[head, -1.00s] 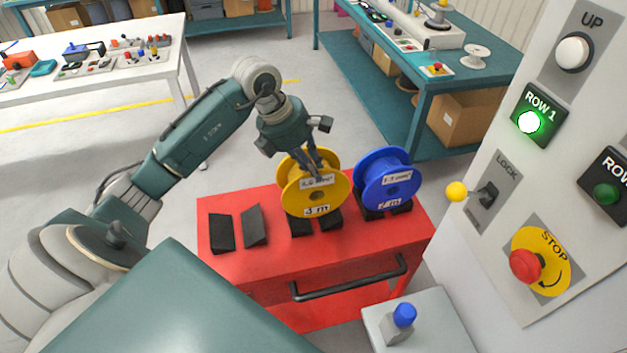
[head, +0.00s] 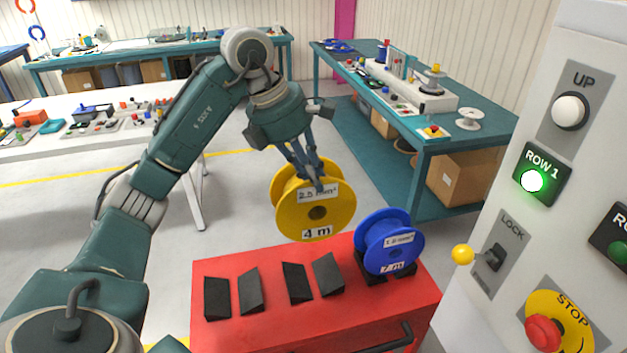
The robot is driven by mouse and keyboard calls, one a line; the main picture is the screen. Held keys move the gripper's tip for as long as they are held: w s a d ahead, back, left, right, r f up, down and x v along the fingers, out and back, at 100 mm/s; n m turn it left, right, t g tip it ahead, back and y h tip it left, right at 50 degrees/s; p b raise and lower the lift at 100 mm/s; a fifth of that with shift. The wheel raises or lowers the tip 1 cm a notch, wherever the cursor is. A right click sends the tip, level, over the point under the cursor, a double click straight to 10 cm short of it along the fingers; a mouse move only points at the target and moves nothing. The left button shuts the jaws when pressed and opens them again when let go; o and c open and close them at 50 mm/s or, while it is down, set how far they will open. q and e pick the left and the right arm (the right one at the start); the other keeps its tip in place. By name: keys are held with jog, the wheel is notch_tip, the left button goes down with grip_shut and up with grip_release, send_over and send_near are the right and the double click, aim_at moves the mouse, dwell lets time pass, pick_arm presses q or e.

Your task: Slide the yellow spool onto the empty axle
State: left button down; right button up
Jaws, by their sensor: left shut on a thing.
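The yellow spool (head: 290,215) hangs upright in the air above the back of the red cart, its round face with a centre hole and a "4 m" label turned to me. My left gripper (head: 310,180) is shut on the spool's upper rim. A blue spool (head: 372,245) with a "7 m" label rests on black wedges at the cart's right. No axle can be made out in this view. My right gripper is not in view.
The red cart (head: 270,328) has bare black wedges (head: 297,282) on its top. At the right, a panel (head: 515,225) carries a lit ROW 1 button (head: 532,181), a lock lever and a red stop button (head: 543,333). Workbenches stand behind, with open floor between.

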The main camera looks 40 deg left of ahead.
pick_arm(q)
jog(key=shift+r, duration=0.2)
notch_tip(320, 180, up, 6)
jog(key=p, duration=0.5)
jog(key=shift+p, duration=0.3)
jog(key=shift+f, duration=0.1)
dwell(1.2)
